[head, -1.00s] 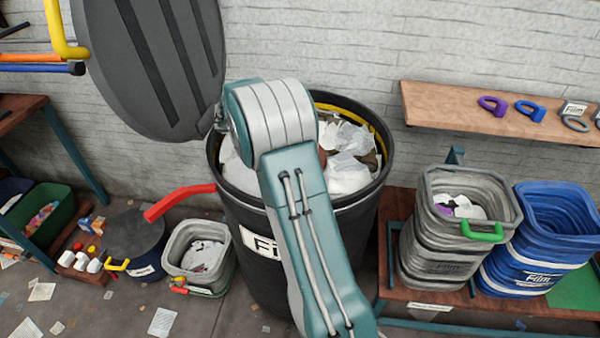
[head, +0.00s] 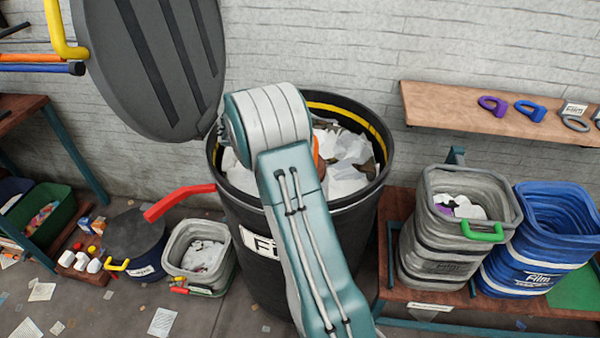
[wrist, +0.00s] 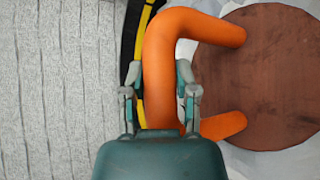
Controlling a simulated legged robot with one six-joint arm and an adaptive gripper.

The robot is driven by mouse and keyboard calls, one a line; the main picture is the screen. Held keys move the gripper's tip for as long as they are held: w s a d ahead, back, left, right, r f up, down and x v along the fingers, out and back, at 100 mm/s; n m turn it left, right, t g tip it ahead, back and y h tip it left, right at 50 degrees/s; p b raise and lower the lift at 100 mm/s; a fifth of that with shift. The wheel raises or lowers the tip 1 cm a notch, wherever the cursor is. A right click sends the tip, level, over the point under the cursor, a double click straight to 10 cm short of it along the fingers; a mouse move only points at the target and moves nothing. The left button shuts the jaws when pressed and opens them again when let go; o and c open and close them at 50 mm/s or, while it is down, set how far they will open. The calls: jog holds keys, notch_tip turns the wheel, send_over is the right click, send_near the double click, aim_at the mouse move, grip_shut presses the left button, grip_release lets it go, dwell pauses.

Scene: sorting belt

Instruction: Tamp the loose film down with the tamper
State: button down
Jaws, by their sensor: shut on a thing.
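The large black bin (head: 352,222) stands open in the middle of the head view, with a yellow band inside its rim. Loose white film (head: 348,172) lies inside it, below the rim. The tamper has an orange handle (wrist: 165,45) and a round brown plate (wrist: 275,75). In the wrist view my gripper (wrist: 158,85) is shut on the handle, and the plate is over pale film. In the head view my arm hides the gripper and most of the tamper; only a sliver of orange shows beside the arm. Contact between plate and film cannot be seen clearly.
The dark lid (head: 150,60) is raised at the bin's left, with a red handle (head: 180,200) at the bin's side. A grey tub (head: 422,245) and blue tub (head: 535,250) stand right. A wooden shelf (head: 450,105) is on the wall. A small grey bin (head: 205,280) sits left.

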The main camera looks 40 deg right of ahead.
jog(key=shift+a+f, duration=0.1)
jog(key=shift+f, duration=0.95)
jog(key=shift+r, duration=2.65)
